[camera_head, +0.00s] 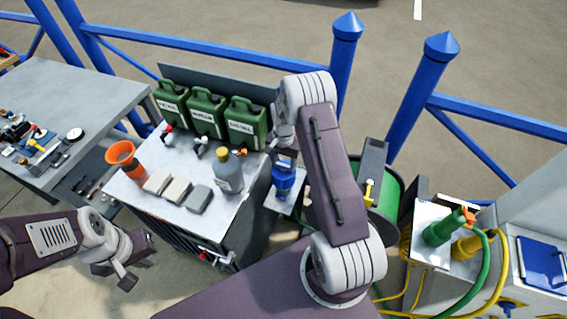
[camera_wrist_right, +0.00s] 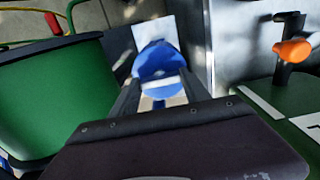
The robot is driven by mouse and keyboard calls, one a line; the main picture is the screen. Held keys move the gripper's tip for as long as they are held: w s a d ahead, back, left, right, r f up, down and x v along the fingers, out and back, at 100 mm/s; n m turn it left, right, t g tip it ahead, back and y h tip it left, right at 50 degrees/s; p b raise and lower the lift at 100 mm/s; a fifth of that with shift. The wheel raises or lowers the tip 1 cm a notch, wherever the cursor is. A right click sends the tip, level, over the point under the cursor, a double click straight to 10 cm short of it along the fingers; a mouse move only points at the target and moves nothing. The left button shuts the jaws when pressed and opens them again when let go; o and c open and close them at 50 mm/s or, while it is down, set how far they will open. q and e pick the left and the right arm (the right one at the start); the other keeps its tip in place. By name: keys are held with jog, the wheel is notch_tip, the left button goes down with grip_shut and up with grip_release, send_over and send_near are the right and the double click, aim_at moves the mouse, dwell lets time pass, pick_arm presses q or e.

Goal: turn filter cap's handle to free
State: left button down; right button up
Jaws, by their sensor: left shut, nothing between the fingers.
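The blue filter cap (camera_head: 284,180) sits on a small light-coloured plate beside the metal cabinet in the head view. In the right wrist view the blue cap (camera_wrist_right: 158,62), with a pale band across it, lies ahead between my two dark fingers. My right gripper (camera_wrist_right: 158,90) is open, its fingers apart on either side of the cap; whether they touch it I cannot tell. In the head view my right arm partly hides the gripper and the cap's surroundings. My left gripper (camera_head: 136,268) is shut and empty, low at the left, away from the cap.
Several green jerrycans (camera_head: 208,112) stand at the back of the cabinet top (camera_head: 135,190). A grey bottle (camera_head: 229,175) and an orange funnel cup (camera_head: 124,158) stand on it. A green hose reel (camera_head: 388,195) is right of my right arm. Blue railings (camera_head: 410,95) run behind.

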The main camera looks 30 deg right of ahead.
jog(key=c, duration=0.5)
jog(key=shift+n, duration=0.3)
jog(key=n, duration=0.7)
jog(key=shift+p, duration=0.4)
jog(key=n, duration=0.5)
jog(key=shift+n, duration=2.7)
